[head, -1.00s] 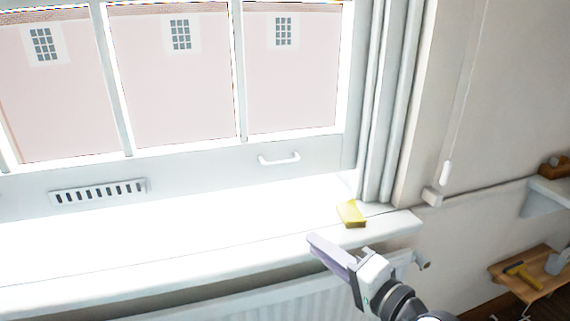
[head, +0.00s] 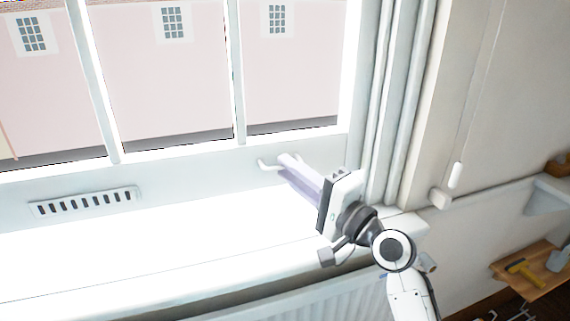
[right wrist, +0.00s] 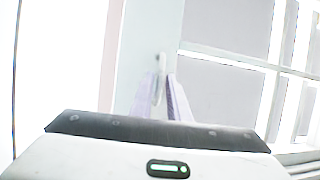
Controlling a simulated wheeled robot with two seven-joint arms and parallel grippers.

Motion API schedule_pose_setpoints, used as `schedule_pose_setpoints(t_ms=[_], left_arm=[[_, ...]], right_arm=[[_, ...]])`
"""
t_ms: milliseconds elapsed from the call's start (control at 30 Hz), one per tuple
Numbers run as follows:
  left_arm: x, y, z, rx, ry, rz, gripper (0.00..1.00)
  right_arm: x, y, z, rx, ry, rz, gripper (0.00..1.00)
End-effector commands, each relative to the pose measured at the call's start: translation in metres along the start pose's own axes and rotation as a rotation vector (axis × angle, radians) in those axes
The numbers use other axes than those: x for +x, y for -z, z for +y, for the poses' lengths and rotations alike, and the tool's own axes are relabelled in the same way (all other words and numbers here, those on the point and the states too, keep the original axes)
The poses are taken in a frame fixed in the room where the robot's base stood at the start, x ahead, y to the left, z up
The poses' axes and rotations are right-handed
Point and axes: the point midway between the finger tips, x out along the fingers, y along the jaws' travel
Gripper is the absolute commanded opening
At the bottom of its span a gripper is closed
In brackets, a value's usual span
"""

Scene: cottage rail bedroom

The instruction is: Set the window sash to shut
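The white window sash (head: 200,172) spans the head view, with panes above and a pale bottom rail. Its white bar handle (head: 263,164) sticks out from the rail at right; its right part is covered by my gripper. My right gripper (head: 287,163) is at the handle, with its pale lilac fingers pointing at the rail. In the right wrist view the fingers (right wrist: 161,85) stand a little apart, with the handle (right wrist: 161,62) in line with the gap between them. I cannot tell whether they touch it. My left gripper is not in view.
A bright white sill (head: 130,255) runs below the rail, above a ribbed radiator (head: 320,300). A slotted vent (head: 85,202) is on the rail at left. The window frame (head: 395,120) stands right of my gripper. A wooden bench with tools (head: 525,272) is at lower right.

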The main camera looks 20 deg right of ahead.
Motion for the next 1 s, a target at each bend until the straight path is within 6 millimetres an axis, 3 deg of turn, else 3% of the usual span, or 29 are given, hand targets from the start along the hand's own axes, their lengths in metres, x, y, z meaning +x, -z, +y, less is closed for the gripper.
schedule_pose_setpoints(t_ms=[200,467,600,1000], left_arm=[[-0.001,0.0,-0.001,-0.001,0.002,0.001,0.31],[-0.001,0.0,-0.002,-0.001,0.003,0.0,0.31],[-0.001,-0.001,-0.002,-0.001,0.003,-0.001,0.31],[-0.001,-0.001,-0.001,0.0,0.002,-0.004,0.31]], right_arm=[[0.018,0.0,0.0,0.0,0.0,-0.001,0.15],[0.019,0.0,0.001,0.0,-0.001,0.0,0.15],[0.019,0.0,0.001,0.0,-0.001,0.0,0.0],[0.019,0.0,0.001,0.0,-0.001,0.0,0.0]])
